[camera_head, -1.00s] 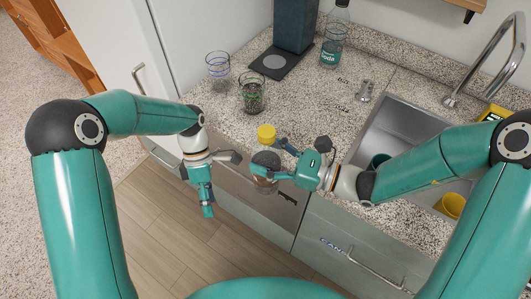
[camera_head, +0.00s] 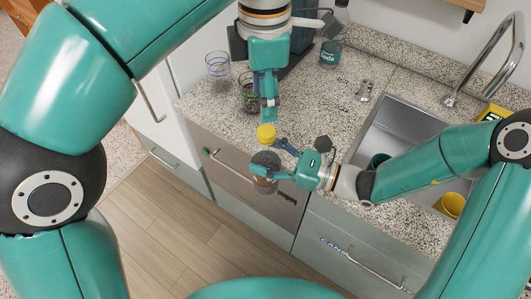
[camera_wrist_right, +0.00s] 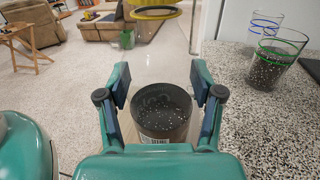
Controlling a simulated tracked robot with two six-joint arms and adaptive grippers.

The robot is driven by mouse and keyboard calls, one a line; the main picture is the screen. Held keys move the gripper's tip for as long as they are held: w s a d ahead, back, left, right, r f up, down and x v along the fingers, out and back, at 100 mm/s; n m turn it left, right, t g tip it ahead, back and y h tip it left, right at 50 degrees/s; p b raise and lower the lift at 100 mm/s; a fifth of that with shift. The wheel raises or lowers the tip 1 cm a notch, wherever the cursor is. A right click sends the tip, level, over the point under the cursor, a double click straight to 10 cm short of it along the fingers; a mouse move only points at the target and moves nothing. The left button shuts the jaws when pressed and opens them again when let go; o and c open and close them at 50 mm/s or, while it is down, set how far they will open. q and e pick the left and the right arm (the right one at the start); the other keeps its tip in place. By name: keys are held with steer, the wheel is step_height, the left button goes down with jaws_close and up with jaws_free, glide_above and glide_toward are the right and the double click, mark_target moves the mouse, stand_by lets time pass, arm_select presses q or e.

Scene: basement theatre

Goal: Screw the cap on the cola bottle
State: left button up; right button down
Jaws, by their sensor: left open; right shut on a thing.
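The cola bottle (camera_head: 265,166) is a clear bottle with dark contents, in front of the counter edge. My right gripper (camera_head: 272,172) is shut on its body; the right wrist view shows the dark contents (camera_wrist_right: 163,110) between the fingers. The yellow cap (camera_head: 266,132) is above the bottle body in the head view and at the top edge of the right wrist view (camera_wrist_right: 156,12). I cannot tell whether the cap touches the bottle's neck. My left gripper (camera_head: 269,112) is open and points down just above the cap. Its fingers overlap in the head view.
Two glasses (camera_head: 217,66) (camera_wrist_right: 279,62) stand on the speckled counter (camera_head: 305,110). A soda bottle (camera_head: 330,54) stands at the back. Drawers with handles lie below the counter edge.

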mark_target(266, 130)
arm_select(q)
steer(key=shift+s+d, duration=0.1)
steer(key=shift+d, duration=0.1)
steer(key=shift+f, duration=4.05)
steer(key=shift+c, duration=0.3)
